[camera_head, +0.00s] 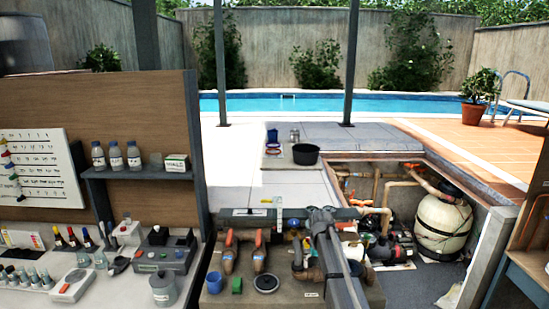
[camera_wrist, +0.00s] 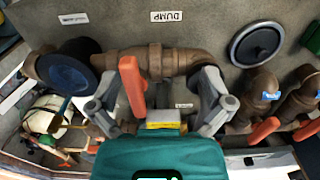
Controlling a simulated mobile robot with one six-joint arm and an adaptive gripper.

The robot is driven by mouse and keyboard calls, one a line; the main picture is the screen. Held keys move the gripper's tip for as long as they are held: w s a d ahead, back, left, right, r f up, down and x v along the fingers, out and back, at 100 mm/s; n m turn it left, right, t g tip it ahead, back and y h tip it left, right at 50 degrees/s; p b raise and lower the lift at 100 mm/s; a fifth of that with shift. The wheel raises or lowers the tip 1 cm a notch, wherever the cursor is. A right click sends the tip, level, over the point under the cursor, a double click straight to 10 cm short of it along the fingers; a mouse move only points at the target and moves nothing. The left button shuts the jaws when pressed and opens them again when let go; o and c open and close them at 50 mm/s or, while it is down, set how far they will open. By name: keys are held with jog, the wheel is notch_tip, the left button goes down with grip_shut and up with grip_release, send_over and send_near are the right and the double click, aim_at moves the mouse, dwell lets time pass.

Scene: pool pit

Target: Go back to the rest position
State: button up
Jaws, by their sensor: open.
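In the wrist view my gripper (camera_wrist: 160,82) is open, its two grey fingers wide apart. An orange valve handle (camera_wrist: 132,86) shows between the fingers, nearer the left one, in front of a brown pipe (camera_wrist: 165,60). I cannot tell whether a finger touches the handle; nothing is gripped. A label reading DUMP (camera_wrist: 167,16) is on the panel above the pipe. In the head view my grey arm reaches over the right part of the valve bench (camera_head: 225,299) and hides part of its pipework. The gripper's fingers are not clear there.
Two other orange-handled valves (camera_head: 229,258) stand left of my arm. The pump pit with a cream tank (camera_head: 443,228) lies right; a bottle shelf (camera_head: 140,173) stands left.

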jog(key=s+d+f+b, duration=0.1)
jog(key=s+f+b, duration=0.1)
jog(key=s, duration=2.6)
jog(key=shift+d+f+b, duration=0.2)
jog(key=shift+f+b, duration=0.15)
jog(key=shift+f, duration=0.05)
